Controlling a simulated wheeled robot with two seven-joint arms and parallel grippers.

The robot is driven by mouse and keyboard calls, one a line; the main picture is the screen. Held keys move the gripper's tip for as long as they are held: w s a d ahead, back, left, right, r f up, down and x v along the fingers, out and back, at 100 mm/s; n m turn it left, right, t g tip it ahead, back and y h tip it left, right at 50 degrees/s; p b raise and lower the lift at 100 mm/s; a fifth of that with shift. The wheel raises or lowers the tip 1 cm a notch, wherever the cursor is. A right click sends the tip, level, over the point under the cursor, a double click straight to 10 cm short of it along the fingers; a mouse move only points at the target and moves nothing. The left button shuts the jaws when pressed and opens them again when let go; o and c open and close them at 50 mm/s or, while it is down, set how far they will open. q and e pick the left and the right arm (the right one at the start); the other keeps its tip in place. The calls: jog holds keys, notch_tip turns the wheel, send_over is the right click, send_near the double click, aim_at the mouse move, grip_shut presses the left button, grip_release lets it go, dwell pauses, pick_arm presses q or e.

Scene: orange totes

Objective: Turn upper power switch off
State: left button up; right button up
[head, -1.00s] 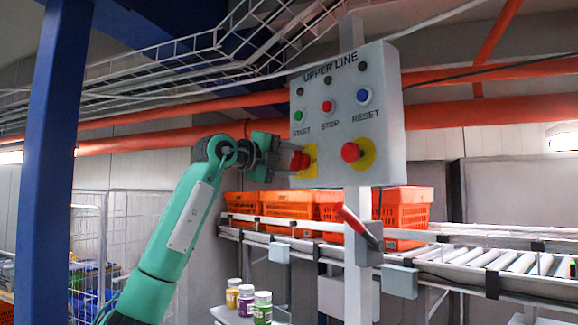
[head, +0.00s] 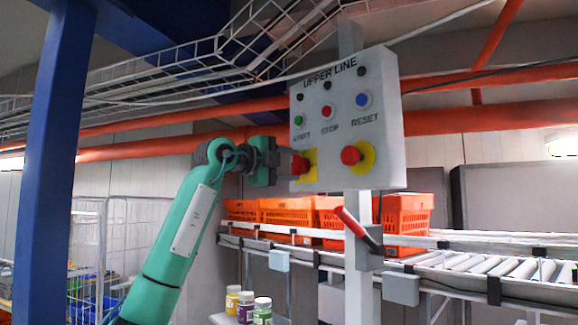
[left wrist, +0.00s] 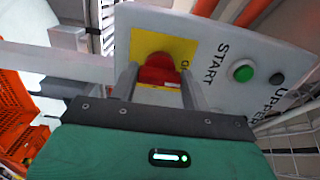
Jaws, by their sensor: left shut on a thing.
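The grey control box (head: 385,120) is labelled UPPER LINE. At its lower left is the power switch, a red knob (head: 300,165) on a yellow plate (head: 309,180). My left gripper (head: 286,163) reaches it from the left. In the left wrist view, the fingers of the left gripper (left wrist: 158,80) stand on both sides of the red knob (left wrist: 160,70) and are shut on it. The yellow plate (left wrist: 145,42) shows behind; its lettering is partly hidden. My right gripper is in neither view.
A red round button (head: 351,155) on a yellow disc sits right of the switch. START (head: 298,121), STOP (head: 327,111) and RESET (head: 363,98) buttons are above. A red-handled lever (head: 352,222) is below the box. Orange totes (head: 288,211) stand on the conveyor behind.

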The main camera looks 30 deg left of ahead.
pick_arm(q)
jog(key=o, duration=1)
jog(key=b+v, duration=0.5)
jog(key=v, duration=0.8)
jog(key=shift+s+a, duration=0.25)
jog(key=shift+s, duration=0.05)
